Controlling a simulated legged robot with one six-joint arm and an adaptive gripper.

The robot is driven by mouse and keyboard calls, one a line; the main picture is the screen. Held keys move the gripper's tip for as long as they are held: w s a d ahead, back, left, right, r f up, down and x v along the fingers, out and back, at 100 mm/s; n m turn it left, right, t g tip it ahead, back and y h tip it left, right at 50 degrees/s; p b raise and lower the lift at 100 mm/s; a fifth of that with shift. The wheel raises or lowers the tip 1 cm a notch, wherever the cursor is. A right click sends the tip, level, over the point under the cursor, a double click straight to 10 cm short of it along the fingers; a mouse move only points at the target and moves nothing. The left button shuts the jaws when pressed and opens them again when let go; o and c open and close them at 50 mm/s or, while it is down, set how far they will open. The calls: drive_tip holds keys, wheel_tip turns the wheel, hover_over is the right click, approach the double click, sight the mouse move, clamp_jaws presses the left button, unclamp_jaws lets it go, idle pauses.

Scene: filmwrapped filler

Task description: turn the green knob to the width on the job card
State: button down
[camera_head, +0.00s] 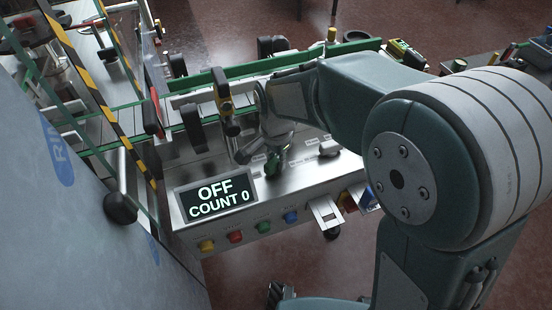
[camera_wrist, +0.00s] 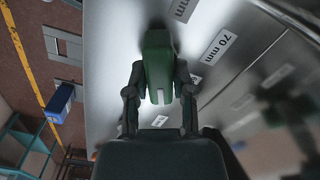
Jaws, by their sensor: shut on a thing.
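The green knob (camera_wrist: 158,66) stands on the metal panel in the wrist view, between the two fingers of my gripper (camera_wrist: 160,92). The fingers are closed on its sides. In the head view the knob (camera_head: 273,160) shows as a small green piece below my gripper (camera_head: 268,148), partly hidden by it. A label by the knob reads 70 mm (camera_wrist: 220,46). Another label (camera_wrist: 184,8) is cut off at the top edge, and one (camera_wrist: 159,121) shows between the fingers, its number unclear. I cannot make out a job card or the knob's pointer.
A display (camera_head: 216,199) reads OFF, COUNT 0. Below it are yellow, red, green and blue buttons (camera_head: 263,227). A green-edged conveyor (camera_head: 240,72) runs behind the panel. A striped guard frame (camera_head: 88,83) stands at the left.

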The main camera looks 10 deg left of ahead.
drive_tip(key=shift+w+r+m, duration=0.1)
drive_tip(key=shift+w+m, duration=0.05)
drive_tip(key=shift+m, duration=0.75)
drive_tip(key=shift+a, duration=0.1)
drive_tip(key=shift+c, duration=2.4)
unclamp_jaws()
